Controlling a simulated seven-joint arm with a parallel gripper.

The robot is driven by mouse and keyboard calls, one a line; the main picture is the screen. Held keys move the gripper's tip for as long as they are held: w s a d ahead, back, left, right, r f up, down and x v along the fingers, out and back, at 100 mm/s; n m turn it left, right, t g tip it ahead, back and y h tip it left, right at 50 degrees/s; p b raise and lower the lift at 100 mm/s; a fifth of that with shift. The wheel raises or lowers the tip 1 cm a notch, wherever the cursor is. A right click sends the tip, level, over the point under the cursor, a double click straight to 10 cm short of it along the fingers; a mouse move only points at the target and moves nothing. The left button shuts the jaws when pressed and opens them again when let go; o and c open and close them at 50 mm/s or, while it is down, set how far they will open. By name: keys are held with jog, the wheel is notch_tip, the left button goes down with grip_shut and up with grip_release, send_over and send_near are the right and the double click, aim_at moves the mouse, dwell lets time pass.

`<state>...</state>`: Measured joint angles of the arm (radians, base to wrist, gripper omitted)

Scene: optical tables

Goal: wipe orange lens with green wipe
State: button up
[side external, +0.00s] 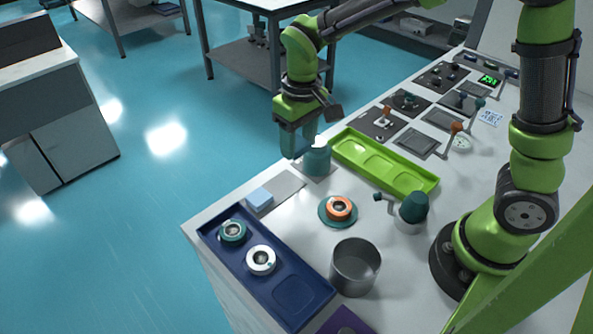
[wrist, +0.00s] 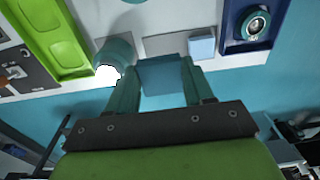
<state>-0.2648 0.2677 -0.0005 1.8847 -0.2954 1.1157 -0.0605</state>
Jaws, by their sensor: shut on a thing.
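The orange lens (side external: 339,208), an orange ring with a dark centre, rests on a round teal holder (side external: 324,219) on the white bench. My gripper (side external: 297,150) points down near the bench's far-left edge, beside a teal cylinder (side external: 317,163). In the wrist view my gripper (wrist: 161,66) is shut on a flat blue-green piece, seemingly the green wipe (wrist: 162,82), spanning between its fingers. The teal cylinder also shows in the wrist view (wrist: 114,54), just left of the fingers. The gripper is apart from the orange lens, which is not in the wrist view.
A light blue block (side external: 259,198) lies on a grey pad (side external: 288,184). A navy tray (side external: 292,298) holds teal and white lenses. A lime tray (side external: 385,162), a metal cup (side external: 355,268) and a teal-domed item (side external: 413,207) stand nearby.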

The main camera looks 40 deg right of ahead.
send_over(349, 212)
jog(key=w+a, duration=0.1)
jog(key=w, duration=0.3)
jog(key=s+d+f, duration=0.1)
jog(key=s+f, duration=0.2)
jog(key=s, duration=0.1)
jog(key=shift+s+f, duration=0.1)
jog(key=shift+f, duration=3.45)
jog(key=shift+w+r, duration=0.15)
jog(key=shift+w, duration=0.5)
jog(key=shift+c, duration=0.3)
jog(key=shift+w+a+f, duration=0.1)
jog(key=shift+w+f, duration=0.1)
jog(key=shift+w, duration=0.4)
jog(key=shift+w+f, duration=0.15)
jog(key=shift+w, duration=0.75)
jog(key=s, duration=0.4)
jog(key=shift+s, duration=0.1)
notch_tip(349, 212, up, 8)
jog(key=shift+f, duration=0.15)
jog(key=shift+f, duration=0.2)
